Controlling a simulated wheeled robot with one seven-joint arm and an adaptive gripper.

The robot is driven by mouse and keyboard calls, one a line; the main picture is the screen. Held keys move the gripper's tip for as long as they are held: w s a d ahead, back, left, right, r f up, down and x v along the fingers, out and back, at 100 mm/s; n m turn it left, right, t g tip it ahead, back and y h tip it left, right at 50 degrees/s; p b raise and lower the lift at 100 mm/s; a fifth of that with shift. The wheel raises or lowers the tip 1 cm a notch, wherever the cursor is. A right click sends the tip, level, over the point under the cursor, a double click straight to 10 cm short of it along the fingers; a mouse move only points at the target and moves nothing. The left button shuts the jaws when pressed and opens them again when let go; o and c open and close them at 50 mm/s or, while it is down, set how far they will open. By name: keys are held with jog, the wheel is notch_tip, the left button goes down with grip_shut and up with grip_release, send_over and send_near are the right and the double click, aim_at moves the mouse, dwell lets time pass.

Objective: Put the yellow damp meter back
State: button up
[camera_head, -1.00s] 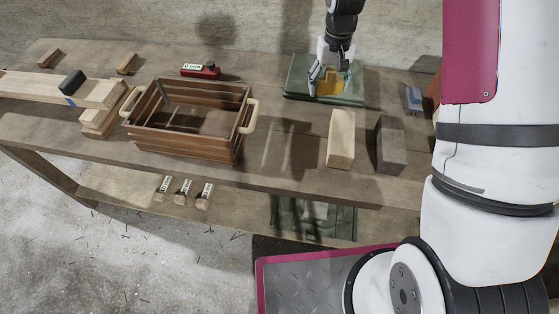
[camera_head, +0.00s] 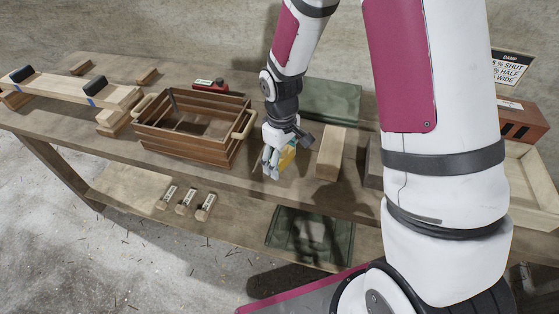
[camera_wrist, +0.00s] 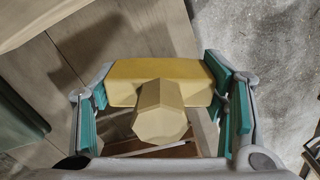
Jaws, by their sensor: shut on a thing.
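The yellow damp meter (camera_head: 287,157) is held in my gripper (camera_head: 275,168), above the front part of the bench, between the slatted wooden crate and a pale timber block. In the wrist view the yellow damp meter (camera_wrist: 160,82) lies across between the teal pads of my gripper (camera_wrist: 162,115), with a faceted knob towards the camera. In the head view the fingers hide much of the meter. A green mat (camera_head: 332,100) lies on the bench top behind my gripper, its visible part bare. A second green mat (camera_head: 290,236) lies on the lower shelf.
The slatted crate (camera_head: 190,144) with handles stands left of my gripper. A pale block (camera_head: 330,152) stands close on its right. A red tool (camera_head: 208,85) lies behind the crate. A sign (camera_head: 509,68), a brick-coloured box (camera_head: 522,122) and a pale tray (camera_head: 535,180) are at right.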

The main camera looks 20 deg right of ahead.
jog(key=s+a+f+n, duration=0.1)
jog(key=s+f+n, duration=0.1)
jog(key=s+n, duration=0.35)
jog(key=shift+m, duration=0.55)
jog(key=w+d, duration=0.1)
jog(key=w, duration=0.3)
jog(key=w+d+f, duration=0.1)
jog(key=w+d, duration=0.1)
jog(key=w, duration=0.2)
jog(key=w+d, duration=0.1)
jog(key=w, duration=0.4)
jog(key=shift+d+f, duration=0.15)
jog(key=shift+f, duration=0.2)
jog(key=shift+w+f, duration=0.15)
jog(key=shift+f, duration=1.6)
jog(key=shift+f, duration=0.1)
jog(key=o, duration=1.4)
jog(key=shift+c, duration=0.2)
